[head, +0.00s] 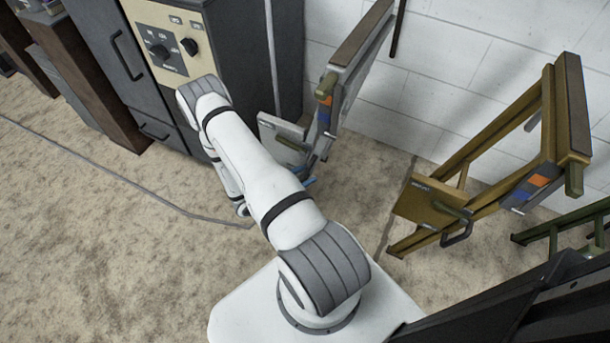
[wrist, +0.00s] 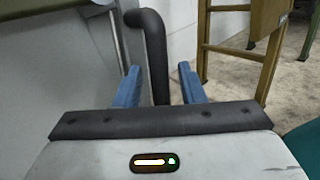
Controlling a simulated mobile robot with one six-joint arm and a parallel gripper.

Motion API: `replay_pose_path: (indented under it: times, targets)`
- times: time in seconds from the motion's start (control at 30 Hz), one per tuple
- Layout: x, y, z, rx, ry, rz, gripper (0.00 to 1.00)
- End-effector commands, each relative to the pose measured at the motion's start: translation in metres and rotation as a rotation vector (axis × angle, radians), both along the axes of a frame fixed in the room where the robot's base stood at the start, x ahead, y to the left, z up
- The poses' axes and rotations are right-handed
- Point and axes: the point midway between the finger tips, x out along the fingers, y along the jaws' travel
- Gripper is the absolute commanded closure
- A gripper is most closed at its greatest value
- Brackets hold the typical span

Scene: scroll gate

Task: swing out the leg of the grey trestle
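The grey trestle (head: 345,85) stands against the white wall, with a brown top bar, an orange and blue patch, and a grey plate (head: 282,130) low on its left. In the wrist view its grey surface (wrist: 45,65) appears to fill the left. A dark bent handle (wrist: 155,45) rises between the two blue fingers of my gripper (wrist: 158,80). The fingers are apart, with a gap visible on each side of the handle. In the head view my gripper (head: 309,182) is mostly hidden behind my arm; only a bit of blue shows beside the trestle's lower part.
A yellow trestle (head: 555,110) stands to the right; it also shows in the wrist view (wrist: 240,50). A green trestle (head: 552,232) is at the far right. A dark cabinet with a knobbed panel (head: 170,45) stands left of the grey trestle. Carpet at the left is free, crossed by a cable.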

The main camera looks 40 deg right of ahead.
Motion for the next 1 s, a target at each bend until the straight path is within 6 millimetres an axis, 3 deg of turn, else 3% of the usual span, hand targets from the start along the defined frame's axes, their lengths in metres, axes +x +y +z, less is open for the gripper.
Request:
replay_pose_path:
  times: [0.13, 0.57, 1.0]
  targets:
    - [0.0001, 0.0002, 0.0002, 0.000, 0.000, 0.000, 0.65]
    - [0.0003, 0.0006, 0.0001, 0.000, 0.000, 0.000, 1.00]
    - [-0.0013, 0.0017, -0.0009, -0.004, 0.008, 0.006, 1.00]
